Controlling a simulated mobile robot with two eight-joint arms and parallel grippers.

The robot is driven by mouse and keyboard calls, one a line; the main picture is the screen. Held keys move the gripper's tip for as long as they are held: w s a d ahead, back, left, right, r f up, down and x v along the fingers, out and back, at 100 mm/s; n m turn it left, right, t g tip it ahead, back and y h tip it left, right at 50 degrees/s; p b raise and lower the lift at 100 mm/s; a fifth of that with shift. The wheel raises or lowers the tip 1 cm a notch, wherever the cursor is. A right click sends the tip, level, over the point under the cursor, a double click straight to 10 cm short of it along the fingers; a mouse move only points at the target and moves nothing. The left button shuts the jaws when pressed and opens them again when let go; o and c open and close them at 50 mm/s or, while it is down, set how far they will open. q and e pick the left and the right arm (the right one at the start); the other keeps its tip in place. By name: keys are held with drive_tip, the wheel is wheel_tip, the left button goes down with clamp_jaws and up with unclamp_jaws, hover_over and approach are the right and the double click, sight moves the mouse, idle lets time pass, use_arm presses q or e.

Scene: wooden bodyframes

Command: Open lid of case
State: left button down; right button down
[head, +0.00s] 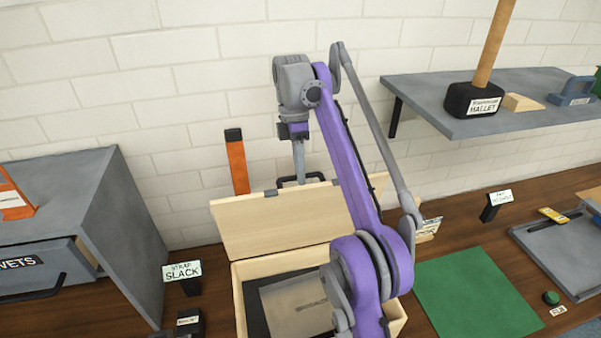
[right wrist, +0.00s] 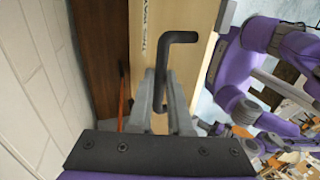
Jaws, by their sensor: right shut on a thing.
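The pale wooden case (head: 240,300) stands on the bench with its lid (head: 280,220) raised at the back, tilted up towards the wall. A black handle (head: 315,176) is on the lid's upper edge; it also shows in the right wrist view (right wrist: 180,37). My right gripper (head: 300,180) is shut on this handle, its fingers (right wrist: 163,90) around the bar. My right arm hides part of the lid and the case's right side. Inside the case lies a grey plate (head: 295,305) on a dark lining. My left gripper is not in view.
A grey drawer cabinet (head: 120,220) stands left of the case. An orange upright tool (head: 237,165) is behind it by the brick wall. A shelf (head: 440,118) with a mallet (head: 473,100) hangs at right. A green mat (head: 475,295) lies right of the case.

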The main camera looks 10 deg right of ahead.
drive_tip(key=shift+w+f, duration=0.15)
drive_tip(key=shift+f, duration=0.05)
drive_tip(key=c, duration=0.8)
unclamp_jaws()
drive_tip(key=shift+w, duration=0.15)
drive_tip(key=shift+c, duration=0.2)
drive_tip(key=shift+s+r, duration=0.15)
drive_tip(key=shift+s, duration=0.05)
